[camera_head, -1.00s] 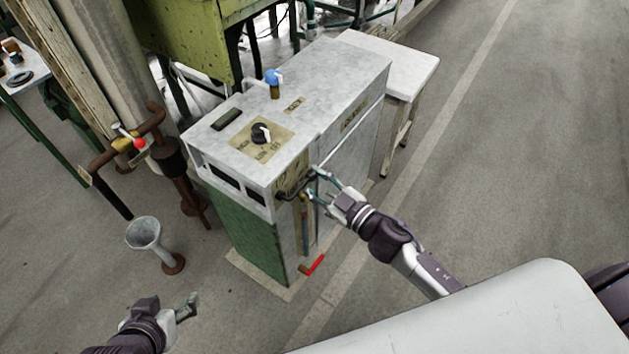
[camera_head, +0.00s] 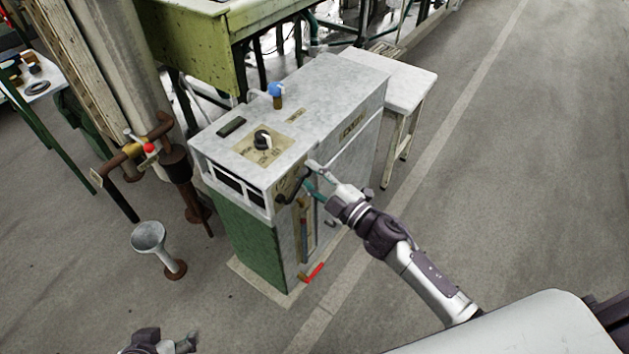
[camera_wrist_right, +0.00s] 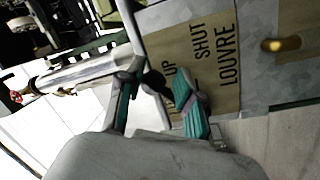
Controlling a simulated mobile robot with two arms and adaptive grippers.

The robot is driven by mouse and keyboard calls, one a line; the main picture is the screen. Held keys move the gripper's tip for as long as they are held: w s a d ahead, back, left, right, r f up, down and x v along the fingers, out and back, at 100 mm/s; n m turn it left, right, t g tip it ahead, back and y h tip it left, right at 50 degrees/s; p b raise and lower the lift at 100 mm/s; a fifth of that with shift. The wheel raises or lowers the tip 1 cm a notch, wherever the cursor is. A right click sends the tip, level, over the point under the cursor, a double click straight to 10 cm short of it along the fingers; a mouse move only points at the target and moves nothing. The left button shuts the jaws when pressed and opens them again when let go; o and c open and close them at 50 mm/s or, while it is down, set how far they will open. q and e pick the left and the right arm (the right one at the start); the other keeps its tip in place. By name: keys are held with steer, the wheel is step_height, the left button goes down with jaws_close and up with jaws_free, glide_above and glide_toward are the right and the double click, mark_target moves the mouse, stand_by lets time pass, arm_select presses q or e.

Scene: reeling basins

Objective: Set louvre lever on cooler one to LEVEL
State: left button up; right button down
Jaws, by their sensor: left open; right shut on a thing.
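The cooler (camera_head: 345,82) is a pale grey box with a green lower front (camera_head: 245,235) and dark louvre slots (camera_head: 238,183). Its dark louvre lever (camera_head: 288,194) sits on the right side face near the front top corner. My right gripper (camera_head: 311,178) is shut on the lever. In the right wrist view, the lever's dark end (camera_wrist_right: 154,82) lies between the teal-padded fingers, over a tan plate (camera_wrist_right: 212,75) reading UP, SHUT and LOUVRE. The fingers hide part of the plate and any LEVEL mark. My left gripper (camera_head: 188,343) is open and empty at the bottom edge, partly cut off.
On the cooler's top are a black dial (camera_head: 263,138) and a blue-topped valve (camera_head: 275,90). A red handle (camera_head: 313,272) sticks out low on its side. A grey funnel (camera_head: 149,236) and rusty pipework (camera_head: 180,170) stand left. The floor at right is clear.

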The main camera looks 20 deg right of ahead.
mark_target(290, 167)
steer(key=a+r+n, duration=0.1)
steer(key=n, duration=0.1)
steer(key=s+a+r+n+y, duration=0.1)
steer(key=n, duration=0.1)
steer(key=shift+s, duration=0.2)
arm_select(q)
steer(key=shift+w+d+r+t+b, duration=0.3)
steer(key=shift+w+t, duration=0.15)
steer(key=shift+w, duration=0.25)
steer(key=shift+w+d+r+t+b, duration=0.15)
steer(key=shift+w+d+r+t, duration=0.1)
steer(key=shift+w+t, duration=0.35)
arm_select(e)
steer(key=shift+s+a+r+n+g+y, duration=0.2)
steer(key=shift+s+a+n+y, duration=0.25)
steer(key=shift+n, duration=1.05)
steer(key=shift+s+a+r+n+g+y, duration=0.2)
steer(key=shift+s+a+n, duration=0.4)
steer(key=shift+n, duration=0.9)
steer(key=shift+s+a+r+n+g+y, duration=0.15)
steer(key=shift+s+a+n+y, duration=0.35)
steer(key=shift+n, duration=1)
steer(key=shift+w, duration=0.15)
steer(key=c, duration=0.7)
jaws_free()
steer(key=shift+a+f, duration=0.1)
steer(key=shift+o, duration=0.5)
steer(key=shift+w, duration=0.1)
arm_select(q)
steer(key=shift+w, duration=0.1)
